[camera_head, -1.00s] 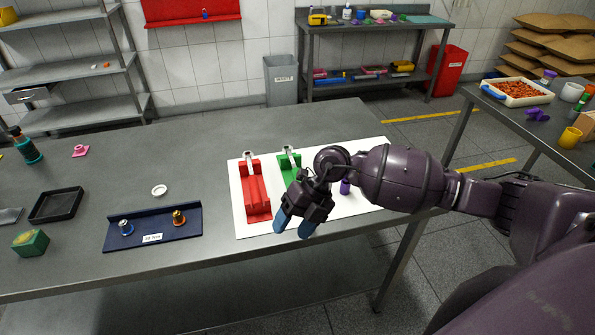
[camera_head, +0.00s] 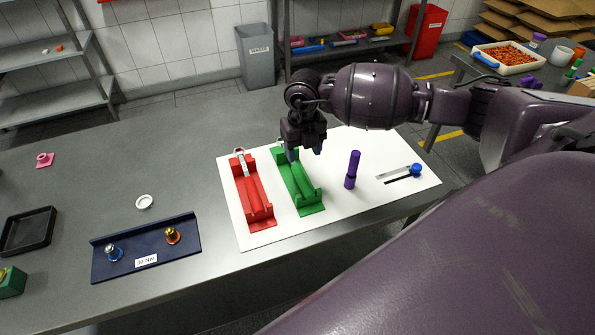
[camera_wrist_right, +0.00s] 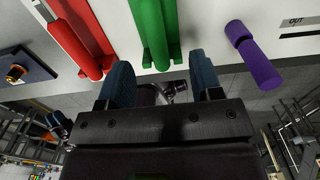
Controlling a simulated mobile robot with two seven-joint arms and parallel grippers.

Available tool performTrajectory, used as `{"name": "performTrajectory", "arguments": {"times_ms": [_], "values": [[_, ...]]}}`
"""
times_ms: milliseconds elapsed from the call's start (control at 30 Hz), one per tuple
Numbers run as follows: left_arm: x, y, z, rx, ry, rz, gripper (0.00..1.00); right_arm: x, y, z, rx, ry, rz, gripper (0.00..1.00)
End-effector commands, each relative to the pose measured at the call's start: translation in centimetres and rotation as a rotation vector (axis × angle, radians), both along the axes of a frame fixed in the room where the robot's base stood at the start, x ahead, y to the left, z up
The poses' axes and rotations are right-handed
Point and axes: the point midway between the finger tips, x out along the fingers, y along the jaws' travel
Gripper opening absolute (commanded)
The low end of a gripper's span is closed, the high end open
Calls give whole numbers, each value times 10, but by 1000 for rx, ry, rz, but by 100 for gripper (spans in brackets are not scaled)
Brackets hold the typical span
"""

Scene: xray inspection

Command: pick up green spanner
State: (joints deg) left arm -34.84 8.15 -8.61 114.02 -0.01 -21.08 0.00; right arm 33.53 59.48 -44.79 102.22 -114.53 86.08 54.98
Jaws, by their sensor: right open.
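The green spanner (camera_head: 296,182) lies in a green cradle on a white mat. Its green handle also shows in the right wrist view (camera_wrist_right: 155,32), between and ahead of the fingertips. Its metal head is largely hidden behind my right gripper in the head view. My right gripper (camera_head: 304,152) is open and empty, pointing down above the far end of the green cradle. In the wrist view its two blue fingertips (camera_wrist_right: 163,75) stand apart, one to each side of the green cradle's line.
A red spanner in a red cradle (camera_head: 252,196) lies just left of the green one. A blue tray (camera_head: 145,250) stands left of the white mat (camera_head: 270,238).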

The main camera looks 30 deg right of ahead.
Motion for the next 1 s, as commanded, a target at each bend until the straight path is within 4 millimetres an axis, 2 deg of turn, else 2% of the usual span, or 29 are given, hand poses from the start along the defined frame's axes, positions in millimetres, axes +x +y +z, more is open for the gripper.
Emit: {"name": "performTrajectory", "arguments": {"times_ms": [100, 367, 633, 767, 1000], "values": [[-5, 1, -2, 0, 12, 2, 43, 0, 1, -18, 1, 2, -2, 59], [1, 0, 3, 1, 1, 0, 43, 2, 3, -40, 2, 1, 0, 59], [1, 0, 8, 1, -1, -1, 43, 6, 7, -74, 1, 1, 0, 59], [1, 0, 8, 1, 0, -1, 43, 7, 6, -81, 2, -1, 0, 59], [0, 0, 7, 1, 1, 0, 43, 7, 6, -82, 2, -1, 0, 58]]}}
